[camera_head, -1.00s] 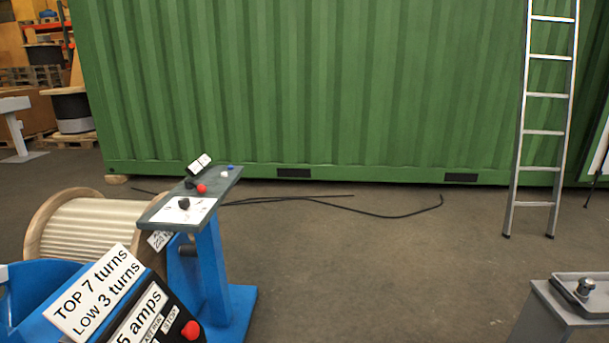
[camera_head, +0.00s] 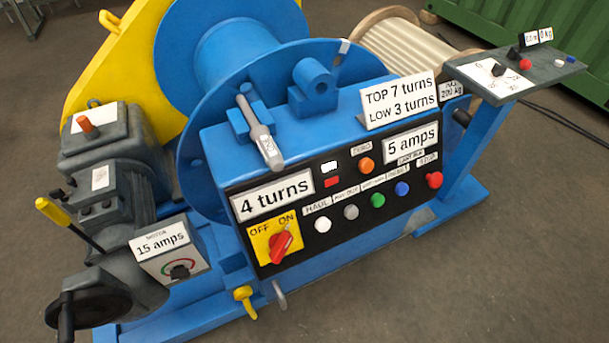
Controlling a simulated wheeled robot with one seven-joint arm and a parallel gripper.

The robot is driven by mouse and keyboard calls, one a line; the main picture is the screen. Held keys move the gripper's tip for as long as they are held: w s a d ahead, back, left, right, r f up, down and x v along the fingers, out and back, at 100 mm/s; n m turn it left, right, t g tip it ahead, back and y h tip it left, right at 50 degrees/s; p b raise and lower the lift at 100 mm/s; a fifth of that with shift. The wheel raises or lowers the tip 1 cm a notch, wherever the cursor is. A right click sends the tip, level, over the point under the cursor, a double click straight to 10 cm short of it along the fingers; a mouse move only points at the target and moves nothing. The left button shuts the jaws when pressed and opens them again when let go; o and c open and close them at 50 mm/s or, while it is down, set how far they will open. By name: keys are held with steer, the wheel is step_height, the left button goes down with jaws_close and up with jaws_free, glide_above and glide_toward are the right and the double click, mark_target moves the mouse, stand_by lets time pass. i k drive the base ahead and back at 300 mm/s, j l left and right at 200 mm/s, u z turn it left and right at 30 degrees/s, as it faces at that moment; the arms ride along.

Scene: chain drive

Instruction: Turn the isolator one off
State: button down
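The red isolator knob (camera_head: 280,246) sits on a yellow plate (camera_head: 262,247) at the lower left of the winch's black control panel. The plate is marked OFF at its upper left and ON at its upper right. The knob's handle slants up to the right, toward ON. Nothing covers it. A "4 turns" label (camera_head: 272,198) is above the plate. My gripper is not in view.
Panel buttons include white (camera_head: 322,225), green (camera_head: 378,200) and red (camera_head: 434,180). A yellow-handled lever (camera_head: 245,297) hangs below the panel. The motor box (camera_head: 168,262) with a dial stands left. A grey pedestal panel (camera_head: 485,75) rises at right. Floor in front is clear.

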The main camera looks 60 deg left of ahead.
mark_target(279, 242)
steer(key=u, duration=1.4)
steer(key=j+z, duration=0.45)
steer(key=k+j+z, duration=0.15)
steer(key=z, duration=0.3)
steer(key=j, duration=0.1)
